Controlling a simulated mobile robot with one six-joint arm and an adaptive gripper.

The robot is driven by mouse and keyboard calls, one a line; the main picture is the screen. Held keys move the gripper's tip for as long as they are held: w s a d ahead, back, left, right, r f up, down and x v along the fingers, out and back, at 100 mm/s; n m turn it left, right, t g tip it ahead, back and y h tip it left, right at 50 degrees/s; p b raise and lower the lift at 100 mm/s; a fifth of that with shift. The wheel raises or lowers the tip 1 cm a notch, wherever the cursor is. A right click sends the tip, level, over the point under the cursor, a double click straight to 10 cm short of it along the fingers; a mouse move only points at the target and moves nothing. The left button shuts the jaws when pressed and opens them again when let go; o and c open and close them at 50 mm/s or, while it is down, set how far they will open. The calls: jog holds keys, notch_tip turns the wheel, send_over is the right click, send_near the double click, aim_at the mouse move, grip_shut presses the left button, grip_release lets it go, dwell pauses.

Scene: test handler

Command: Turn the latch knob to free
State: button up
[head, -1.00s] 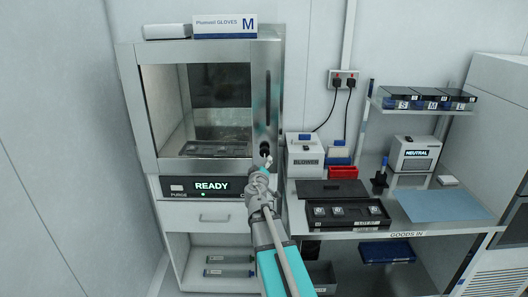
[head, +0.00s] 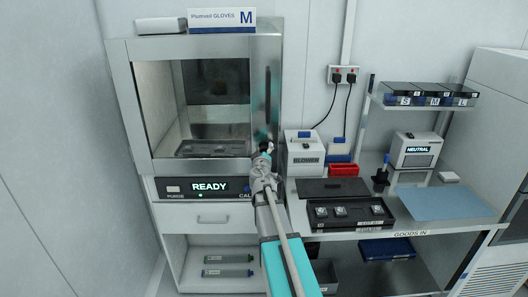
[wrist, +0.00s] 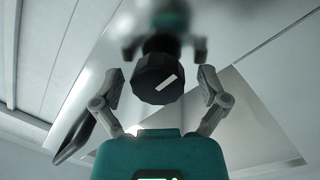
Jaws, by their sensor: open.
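The latch knob (wrist: 154,84) is black and faceted, with a short white mark slanting up to the right, in the wrist view. It is on the shiny metal face of the cabinet (head: 267,88), right of the glass window. My gripper (wrist: 160,76) is open, with one finger left and one right of the knob and a visible gap on each side. Nothing is held. In the head view my gripper (head: 265,151) is at the cabinet's right-hand strip and largely hides the knob. A blurred reflection of gripper and knob shows behind it.
The cabinet window (head: 160,100) shows a dark tray (head: 213,148) inside. A READY display (head: 208,187) is below it. To the right, a bench (head: 430,222) carries a blower box (head: 304,152), a red bin (head: 344,170) and a black tray (head: 350,226). A glove box (head: 222,20) lies on top.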

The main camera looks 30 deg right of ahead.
jog(key=shift+c, duration=0.2)
jog(key=c, duration=1.1)
jog(key=shift+n, duration=0.3)
jog(key=n+b, duration=0.1)
jog(key=n, duration=0.3)
jog(key=shift+f, duration=0.1)
jog(key=n, duration=0.4)
jog(key=shift+n+t, duration=0.4)
jog(key=n+b, duration=0.1)
jog(key=n, duration=0.4)
jog(key=shift+t, duration=0.3)
jog(key=n, duration=0.4)
jog(key=shift+n+y, duration=0.3)
jog(key=shift+y, duration=0.1)
